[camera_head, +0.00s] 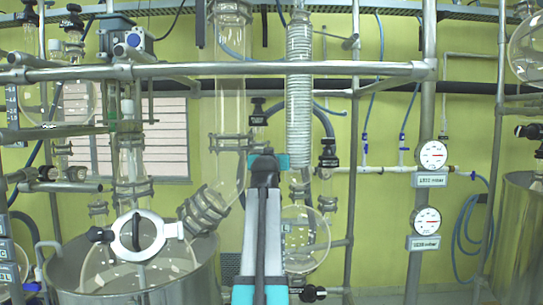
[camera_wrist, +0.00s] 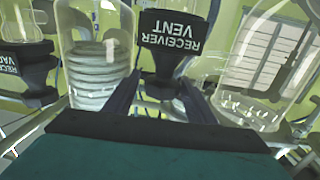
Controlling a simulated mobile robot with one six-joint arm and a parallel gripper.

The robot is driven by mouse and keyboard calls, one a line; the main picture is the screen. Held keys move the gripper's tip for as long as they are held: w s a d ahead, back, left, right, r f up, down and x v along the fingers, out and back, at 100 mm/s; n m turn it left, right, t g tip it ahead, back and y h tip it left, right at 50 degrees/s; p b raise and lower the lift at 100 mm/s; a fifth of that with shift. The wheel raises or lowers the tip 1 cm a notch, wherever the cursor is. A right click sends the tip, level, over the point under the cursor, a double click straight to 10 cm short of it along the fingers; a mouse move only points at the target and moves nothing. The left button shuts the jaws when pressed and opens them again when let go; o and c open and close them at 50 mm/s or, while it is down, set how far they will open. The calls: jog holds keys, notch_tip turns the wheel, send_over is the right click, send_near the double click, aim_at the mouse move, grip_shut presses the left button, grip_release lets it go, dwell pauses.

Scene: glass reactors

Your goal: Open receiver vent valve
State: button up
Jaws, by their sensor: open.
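The receiver vent valve (camera_wrist: 172,40) is a black body with white lettering, upside down in the wrist view. A black valve (camera_head: 258,106) between the two upright columns in the head view looks like the same one, but its label is unreadable there. My gripper (camera_wrist: 160,88) is open and empty, its dark fingers apart on either side below the label. They hide part of the valve's lower end, and I cannot tell whether they touch it. In the head view my gripper (camera_head: 267,160) points up, with teal parts at its end, just below that valve.
A receiver vac valve (camera_wrist: 24,72) is close at the left in the wrist view. A glass coil condenser (camera_head: 300,70) and a glass column (camera_head: 230,90) flank the valve. A metal rail (camera_head: 240,69) crosses above my gripper. A round flask (camera_head: 306,238) hangs right of my arm.

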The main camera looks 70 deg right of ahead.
jog(key=shift+w+d+r, duration=0.15)
jog(key=shift+w+d, duration=0.1)
jog(key=shift+w, duration=0.1)
jog(key=shift+g, duration=0.3)
jog(key=shift+s+a+m+g+h+b, duration=0.1)
jog(key=shift+a+m+g+h+b, duration=0.15)
jog(key=shift+m+g+b, duration=0.45)
jog(key=shift+s, duration=0.1)
jog(key=shift+c, duration=0.6)
jog(key=c, duration=0.7)
jog(key=shift+c, duration=0.2)
jog(key=n+t+p, duration=0.1)
jog(key=p, duration=0.2)
jog(key=shift+t, duration=0.4)
jog(key=shift+n+t+y+p, duration=0.65)
jog(key=shift+t+p, duration=0.25)
jog(key=shift+p, duration=0.4)
